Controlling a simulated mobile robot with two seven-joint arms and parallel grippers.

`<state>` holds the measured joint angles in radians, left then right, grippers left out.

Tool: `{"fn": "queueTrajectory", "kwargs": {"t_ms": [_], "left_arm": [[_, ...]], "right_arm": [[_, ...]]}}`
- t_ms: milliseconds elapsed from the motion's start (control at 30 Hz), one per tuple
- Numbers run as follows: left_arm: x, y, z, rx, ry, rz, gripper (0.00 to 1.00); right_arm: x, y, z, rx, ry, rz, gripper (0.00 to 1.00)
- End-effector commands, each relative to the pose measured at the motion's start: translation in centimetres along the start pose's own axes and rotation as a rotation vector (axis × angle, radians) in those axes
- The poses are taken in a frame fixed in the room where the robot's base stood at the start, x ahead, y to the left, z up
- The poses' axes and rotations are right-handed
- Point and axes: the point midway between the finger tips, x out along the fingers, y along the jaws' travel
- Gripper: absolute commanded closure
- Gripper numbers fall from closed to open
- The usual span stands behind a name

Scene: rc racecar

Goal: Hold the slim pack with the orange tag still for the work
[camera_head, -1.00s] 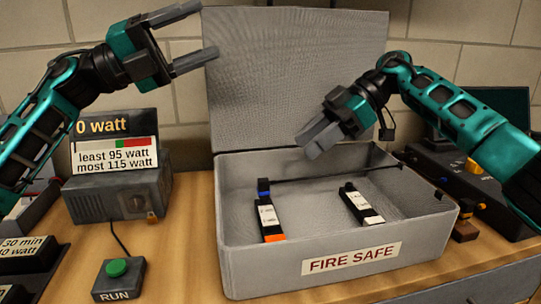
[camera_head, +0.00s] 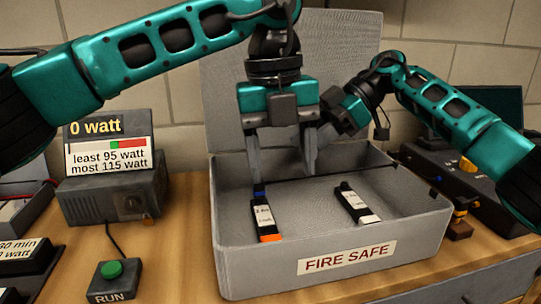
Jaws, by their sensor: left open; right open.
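The slim pack with the orange tag (camera_head: 265,222) lies in the left part of the open grey fire safe box (camera_head: 265,272), with its orange end toward the front. A second slim pack (camera_head: 356,202) with a white end lies to its right in the box. My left gripper (camera_head: 282,178) points down over the back of the box, open and empty, above and behind the orange-tagged pack and not touching it. My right gripper (camera_head: 322,140) is open, close to the right of my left gripper; its fingers are partly hidden behind the left one.
A grey meter box (camera_head: 118,195) reading 0 watt stands at the left, with a RUN button box (camera_head: 115,280) in front. A dark device (camera_head: 455,185) with a yellow knob stands to the right. The box lid (camera_head: 345,50) stands open behind the grippers.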

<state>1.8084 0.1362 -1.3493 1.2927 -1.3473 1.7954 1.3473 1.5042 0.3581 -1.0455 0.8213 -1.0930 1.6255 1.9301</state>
Motion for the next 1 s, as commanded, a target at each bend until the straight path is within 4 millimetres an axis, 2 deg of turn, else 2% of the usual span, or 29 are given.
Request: {"fn": "queueTrajectory", "kwargs": {"t_ms": [100,267,700,833,1000], "left_arm": [[0.0,1.2,0.7,-0.06,-0.035,0.075,0.34],[1.2,1.7,0.9,-0.077,-0.041,0.096,0.34],[9.4,2.3,1.1,-0.072,-0.038,0.091,0.34],[11.2,2.5,1.2,-0.074,-0.038,0.09,0.34],[12.5,2.6,1.2,-0.073,-0.039,0.089,0.34]], "right_arm": [[0.0,0.0,0.0,0.0,0.0,0.0,0.57],[0.0,0.0,0.0,0.0,0.0,0.0,0.57],[0.0,0.0,0.0,0.0,0.0,0.0,0.57],[0.0,0.0,0.0,0.0,0.0,0.0,0.57],[0.0,0.0,0.0,0.0,0.0,0.0,0.57]]}}
